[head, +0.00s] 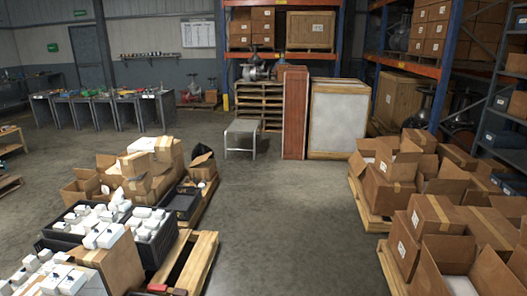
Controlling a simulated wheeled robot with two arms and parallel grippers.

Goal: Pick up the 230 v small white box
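Several small white boxes (108,239) lie jumbled in black crates (163,243) on the pallet at the lower left. More white boxes (42,272) fill a container at the bottom left corner. Their labels are too small to read, so I cannot tell which one is the 230 v box. Neither of my grippers shows in the head view.
Open cardboard boxes (162,152) stand behind the crates. A right pallet (392,272) holds more cartons (432,216). The concrete aisle (290,220) between is clear. A small grey table (243,127), wooden crates (338,112) and racks stand at the back.

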